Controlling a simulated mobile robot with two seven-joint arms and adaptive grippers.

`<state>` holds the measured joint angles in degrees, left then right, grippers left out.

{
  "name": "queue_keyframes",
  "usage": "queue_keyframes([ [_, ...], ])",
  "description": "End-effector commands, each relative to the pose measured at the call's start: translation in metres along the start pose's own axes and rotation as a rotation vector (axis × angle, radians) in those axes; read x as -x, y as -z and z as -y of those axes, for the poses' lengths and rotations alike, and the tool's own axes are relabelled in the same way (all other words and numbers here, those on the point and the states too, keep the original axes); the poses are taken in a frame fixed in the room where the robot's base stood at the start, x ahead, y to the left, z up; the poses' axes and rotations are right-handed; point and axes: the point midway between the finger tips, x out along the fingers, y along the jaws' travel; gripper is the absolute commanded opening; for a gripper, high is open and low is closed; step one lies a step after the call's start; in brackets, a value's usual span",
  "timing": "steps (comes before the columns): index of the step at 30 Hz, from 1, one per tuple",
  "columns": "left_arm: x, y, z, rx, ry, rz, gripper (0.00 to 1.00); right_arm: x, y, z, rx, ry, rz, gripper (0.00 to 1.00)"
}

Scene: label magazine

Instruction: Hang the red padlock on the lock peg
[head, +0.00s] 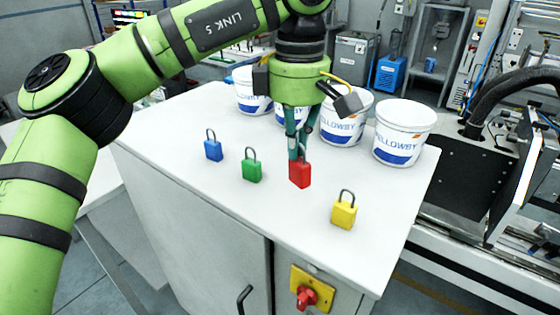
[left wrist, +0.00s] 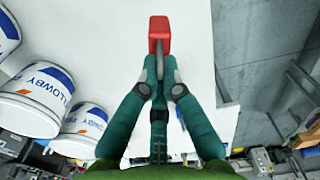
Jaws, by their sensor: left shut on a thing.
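The red padlock (head: 299,174) is upright at the white cabinet top in the head view, with its shackle up between my left gripper's fingers. My left gripper (head: 299,150) points down and is shut on the padlock's shackle. In the left wrist view the red padlock (left wrist: 159,33) shows just beyond the fingertips of my left gripper (left wrist: 158,80). I cannot tell whether the padlock still touches the cabinet top. A red rotary switch (head: 306,297) on a yellow plate is on the cabinet front. I cannot make out the lock peg for sure. My right gripper is not in view.
On the white cabinet top (head: 190,120) stand a blue padlock (head: 213,150), a green padlock (head: 252,171) and a yellow padlock (head: 344,214). Several white buckets (head: 403,133) stand along the back. The left part of the top is clear.

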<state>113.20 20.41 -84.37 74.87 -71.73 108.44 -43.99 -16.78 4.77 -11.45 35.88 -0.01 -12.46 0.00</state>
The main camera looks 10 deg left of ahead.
Motion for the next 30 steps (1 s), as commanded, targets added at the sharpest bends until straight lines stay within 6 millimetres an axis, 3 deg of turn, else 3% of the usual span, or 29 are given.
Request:
queue_keyframes([
  [3,-0.009,0.02,0.0,0.0,0.001,0.001,0.0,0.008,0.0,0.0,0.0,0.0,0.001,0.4],
  [8,-0.018,0.029,-0.001,-0.002,0.0,0.001,0.0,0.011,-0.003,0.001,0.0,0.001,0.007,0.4],
  [16,-0.049,0.029,-0.001,-0.001,0.0,0.001,0.0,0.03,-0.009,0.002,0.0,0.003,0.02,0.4],
  [29,-0.059,0.029,-0.001,0.0,-0.002,0.002,0.0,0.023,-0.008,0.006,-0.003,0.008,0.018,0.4],
  [30,-0.058,0.029,-0.001,0.0,-0.002,0.001,0.18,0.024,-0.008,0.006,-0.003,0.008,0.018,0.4],
])
